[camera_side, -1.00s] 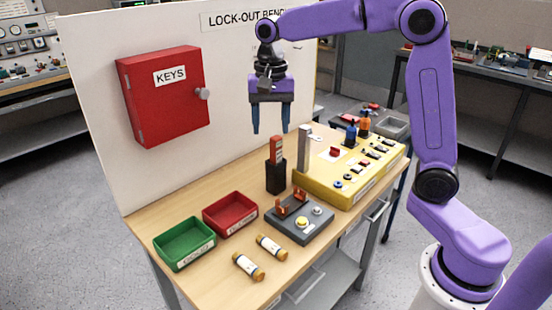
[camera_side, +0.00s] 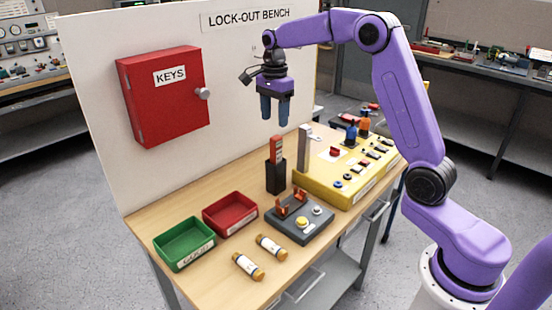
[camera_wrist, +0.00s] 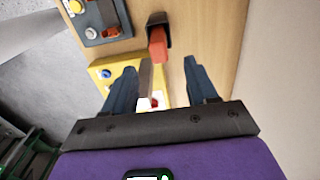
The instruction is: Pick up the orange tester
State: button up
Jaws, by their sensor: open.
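The orange tester (camera_side: 276,150) stands upright in a black holder (camera_side: 276,177) on the bench, its lower part hidden inside. It also shows in the wrist view (camera_wrist: 157,45), with the black holder (camera_wrist: 158,19) around its far end. My gripper (camera_side: 274,121) hangs above the tester, fingers pointing down, apart from it. In the wrist view my gripper (camera_wrist: 159,66) is open and empty, and the tester appears between and just beyond the fingertips.
A grey post (camera_side: 304,148) rises from the yellow panel (camera_side: 330,190), close right of the tester. A grey fuse block (camera_side: 300,222) sits in front. Red (camera_side: 231,232) and green (camera_side: 186,262) trays and two fuses lie left and front. The white back board (camera_side: 235,75) stands behind.

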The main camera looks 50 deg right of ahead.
aim_at(276, 149)
notch_tip(276, 149, down, 6)
jog(key=shift+f, duration=0.2)
jog(key=shift+s+d+f, duration=0.15)
jog(key=shift+f, duration=2.4)
jog(key=c, duration=1)
